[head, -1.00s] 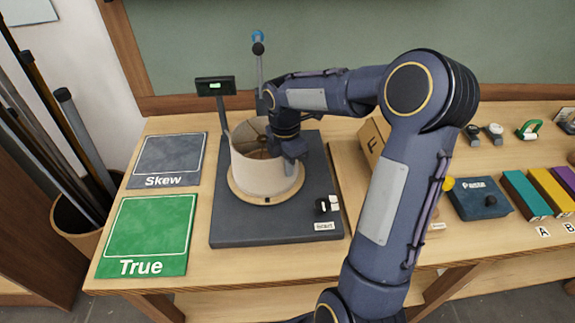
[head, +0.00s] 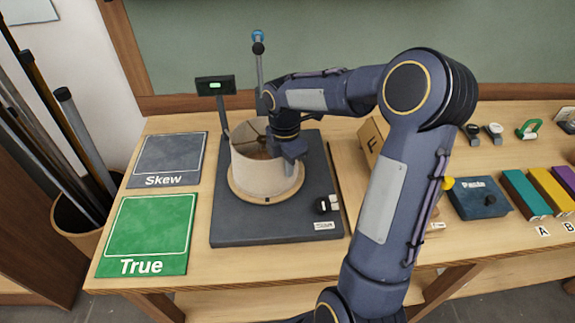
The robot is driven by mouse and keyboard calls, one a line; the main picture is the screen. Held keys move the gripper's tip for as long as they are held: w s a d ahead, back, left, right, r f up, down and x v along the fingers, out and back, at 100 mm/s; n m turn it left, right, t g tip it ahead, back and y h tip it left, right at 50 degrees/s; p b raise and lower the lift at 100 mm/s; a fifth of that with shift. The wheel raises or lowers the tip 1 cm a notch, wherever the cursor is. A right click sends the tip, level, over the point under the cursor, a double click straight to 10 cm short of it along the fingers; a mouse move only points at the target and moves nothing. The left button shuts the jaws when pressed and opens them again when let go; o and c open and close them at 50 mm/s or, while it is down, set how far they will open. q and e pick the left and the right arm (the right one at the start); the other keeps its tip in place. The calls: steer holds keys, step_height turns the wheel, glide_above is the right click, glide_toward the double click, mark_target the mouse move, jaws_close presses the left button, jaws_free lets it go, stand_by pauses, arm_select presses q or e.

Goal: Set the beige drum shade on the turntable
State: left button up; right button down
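The beige drum shade (head: 262,178) stands upright on the round wooden turntable (head: 250,196), which sits on a dark base (head: 275,228). The shade's open top faces up and spokes show inside it. My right gripper (head: 292,156) is at the shade's right rim, pointing down. Its fingertips are largely hidden by its own body and the shade wall, so I cannot tell whether it grips the rim. My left gripper is not in view.
A grey Skew mat (head: 168,155) and a green True mat (head: 146,230) lie left of the base. A small display (head: 215,86) and a blue-topped post (head: 259,45) stand behind the shade. A cardboard box (head: 371,140), a blue case (head: 478,200) and coloured blocks (head: 524,192) are to the right.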

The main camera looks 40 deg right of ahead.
steer(key=shift+f, duration=0.15)
steer(key=c, duration=1.1)
jaws_free()
steer(key=shift+r+p, duration=3.45)
steer(key=shift+r, duration=0.6)
steer(key=shift+s, duration=0.1)
